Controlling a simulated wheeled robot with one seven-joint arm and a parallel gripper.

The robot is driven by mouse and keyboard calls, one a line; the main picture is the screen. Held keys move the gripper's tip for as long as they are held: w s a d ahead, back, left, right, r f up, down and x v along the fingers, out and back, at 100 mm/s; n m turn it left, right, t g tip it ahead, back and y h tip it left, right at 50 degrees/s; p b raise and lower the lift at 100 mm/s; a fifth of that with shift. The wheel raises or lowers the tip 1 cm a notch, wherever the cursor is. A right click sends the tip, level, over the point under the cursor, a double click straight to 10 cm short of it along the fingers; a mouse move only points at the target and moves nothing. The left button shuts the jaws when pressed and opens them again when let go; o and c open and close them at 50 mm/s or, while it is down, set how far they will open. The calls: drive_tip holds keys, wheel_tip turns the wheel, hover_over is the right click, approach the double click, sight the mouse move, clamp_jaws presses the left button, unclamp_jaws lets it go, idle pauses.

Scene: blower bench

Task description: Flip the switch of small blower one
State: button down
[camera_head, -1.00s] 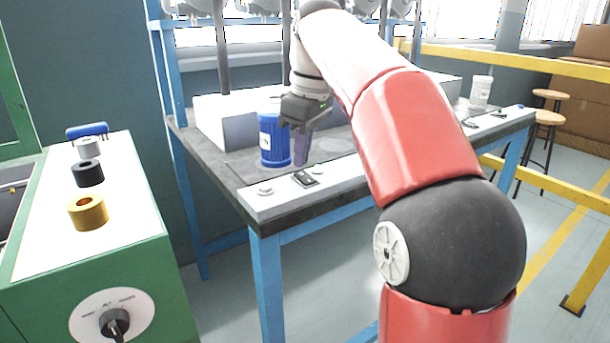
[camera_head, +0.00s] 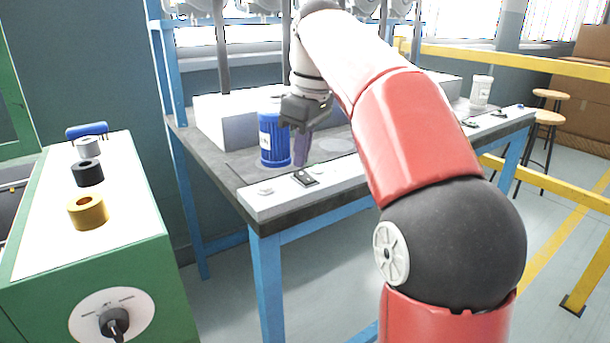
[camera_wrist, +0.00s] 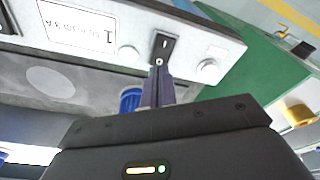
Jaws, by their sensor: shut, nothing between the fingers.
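A black rocker switch (camera_head: 305,178) sits on the white front strip of the blower bench. In the wrist view the switch (camera_wrist: 163,46) lies just past my fingertips, with a white round knob on each side. My gripper (camera_head: 301,163) points down over the bench, close behind the switch. My gripper's purple-grey fingers (camera_wrist: 158,80) are together and empty. Their tips appear at the switch's near edge in the wrist view; I cannot tell whether they touch it. A label (camera_wrist: 78,22) marked with a 1 is on the same strip.
A blue ribbed container (camera_head: 273,140) stands beside my gripper, and a white container (camera_head: 481,92) stands at the bench's far right. Another switch group (camera_head: 470,123) is farther right. A green cabinet (camera_head: 150,275) with rings on top is at left.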

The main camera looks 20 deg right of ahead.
sight(302, 173)
drive_tip(key=shift+f+b, duration=0.55)
drive_tip(key=shift+f, duration=0.25)
drive_tip(key=shift+r, duration=0.15)
wheel_tip(302, 173, up, 5)
drive_tip(key=p, duration=0.5)
drive_tip(key=shift+p, duration=0.35)
drive_tip(key=shift+r+p, duration=0.35)
drive_tip(key=shift+r, duration=0.55)
drive_tip(key=s+f+m+t+h, duration=0.1)
drive_tip(key=s+f+m+t, duration=0.3)
drive_tip(key=s+f+m, duration=0.5)
drive_tip(key=s+f, duration=1.1)
drive_tip(key=s, duration=0.2)
drive_tip(key=shift+m, duration=0.3)
